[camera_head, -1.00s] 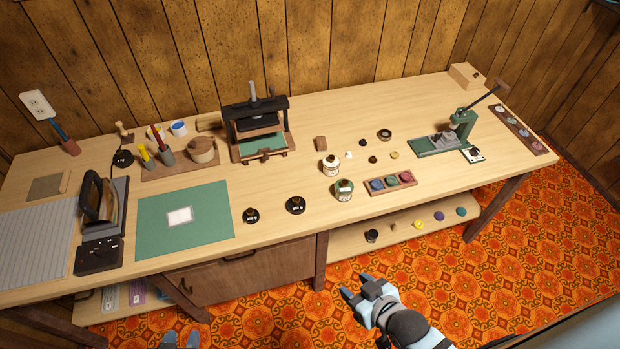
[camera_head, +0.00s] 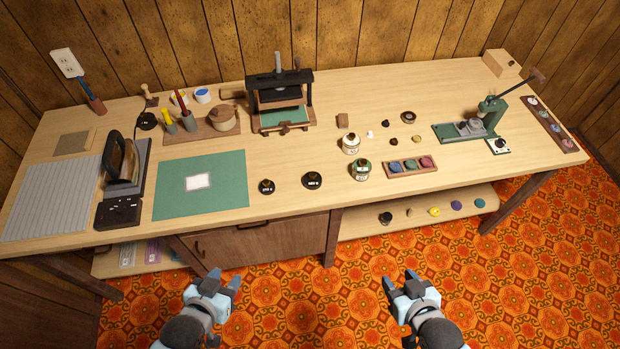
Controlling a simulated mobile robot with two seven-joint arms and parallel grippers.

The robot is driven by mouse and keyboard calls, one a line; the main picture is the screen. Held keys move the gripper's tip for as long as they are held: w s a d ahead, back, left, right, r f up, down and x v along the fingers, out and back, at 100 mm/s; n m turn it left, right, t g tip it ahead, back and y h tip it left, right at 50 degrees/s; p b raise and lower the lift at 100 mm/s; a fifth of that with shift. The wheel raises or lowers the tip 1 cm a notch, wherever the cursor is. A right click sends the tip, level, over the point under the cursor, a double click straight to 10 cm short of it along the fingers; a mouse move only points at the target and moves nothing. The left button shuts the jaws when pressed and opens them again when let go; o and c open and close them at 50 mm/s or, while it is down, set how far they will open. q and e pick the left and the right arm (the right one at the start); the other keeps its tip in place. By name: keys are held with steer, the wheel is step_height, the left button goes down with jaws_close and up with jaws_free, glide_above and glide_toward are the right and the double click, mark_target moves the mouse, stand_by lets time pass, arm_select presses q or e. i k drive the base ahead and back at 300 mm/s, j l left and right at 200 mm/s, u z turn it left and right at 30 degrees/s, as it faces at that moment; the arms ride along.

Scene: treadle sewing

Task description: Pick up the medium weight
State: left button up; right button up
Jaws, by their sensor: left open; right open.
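Two black round weights with knobs and pale lettering stand near the front edge of the workbench: a smaller one (camera_head: 266,187) and a larger one (camera_head: 313,180) to its right. A similar dark round piece (camera_head: 147,121) sits at the back left. The lettering is too small to read, so I cannot tell which is the medium weight. My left gripper (camera_head: 226,277) is open and empty, in front of the bench, below the smaller weight in the picture. My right gripper (camera_head: 399,277) is open and empty, in front of the bench, to the right.
A green mat (camera_head: 222,199) lies left of the weights. Jars, a glass one (camera_head: 351,143) and a green one (camera_head: 360,170), and a tray of coloured pieces (camera_head: 411,173) stand to their right. A press (camera_head: 281,94) stands behind. A lower shelf (camera_head: 366,232) is under the bench.

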mark_target(312, 180)
steer(key=i+l+u, duration=0.15)
steer(key=i+l, duration=0.15)
steer(key=i+l+u, duration=0.15)
steer(key=i+l, duration=0.15)
steer(key=l, duration=0.2)
steer(key=i+l+u, duration=0.15)
steer(key=l, duration=0.3)
steer(key=i, duration=0.1)
